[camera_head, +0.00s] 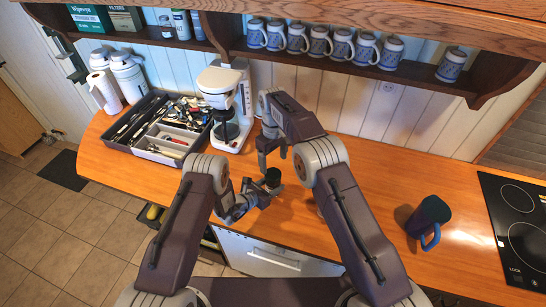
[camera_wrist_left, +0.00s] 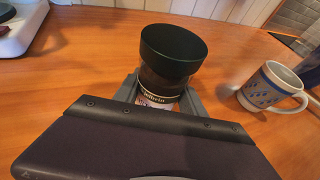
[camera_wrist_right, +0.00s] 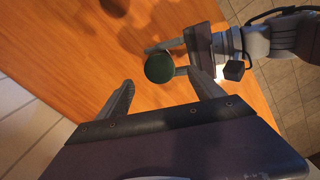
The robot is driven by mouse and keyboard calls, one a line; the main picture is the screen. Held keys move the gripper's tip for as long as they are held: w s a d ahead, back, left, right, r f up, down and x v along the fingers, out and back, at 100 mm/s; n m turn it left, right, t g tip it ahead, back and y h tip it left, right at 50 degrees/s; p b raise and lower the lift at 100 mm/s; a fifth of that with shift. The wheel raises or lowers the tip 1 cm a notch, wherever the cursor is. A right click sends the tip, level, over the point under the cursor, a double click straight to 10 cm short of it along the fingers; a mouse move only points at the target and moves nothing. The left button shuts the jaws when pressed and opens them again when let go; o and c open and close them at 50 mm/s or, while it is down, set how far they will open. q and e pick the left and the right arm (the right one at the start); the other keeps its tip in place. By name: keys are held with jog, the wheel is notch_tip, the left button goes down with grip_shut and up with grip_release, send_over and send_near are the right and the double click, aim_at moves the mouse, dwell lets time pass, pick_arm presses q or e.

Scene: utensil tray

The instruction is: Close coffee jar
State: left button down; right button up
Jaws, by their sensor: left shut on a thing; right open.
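The coffee jar (camera_wrist_left: 158,86) is dark with a printed label and a wide dark green lid (camera_wrist_left: 172,50) on top. The lid sits level; I cannot tell whether it is fully tight. My left gripper (camera_head: 266,190) is shut around the jar's body and holds it upright over the counter's front part. The lid also shows in the head view (camera_head: 272,176) and from above in the right wrist view (camera_wrist_right: 160,68). My right gripper (camera_head: 272,158) is open and empty, above and behind the jar, its fingers pointing down. In the right wrist view the lid appears between and beyond its fingertips.
A white coffee machine (camera_head: 226,98) and a cutlery tray (camera_head: 158,148) stand at the left. A dark blue mug (camera_head: 428,217) and a cooktop (camera_head: 514,227) are at the right. A white-and-blue mug (camera_wrist_left: 272,87) stands near the jar. Several mugs line the shelf above.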

aim_at(273, 174)
jog(key=shift+r+n, duration=0.25)
jog(key=shift+n, duration=0.35)
jog(key=shift+w+a+r, duration=0.1)
jog(key=shift+w+r, duration=0.1)
jog(key=shift+r, duration=0.1)
jog(key=shift+f, duration=4.05)
jog(key=shift+c, duration=0.4)
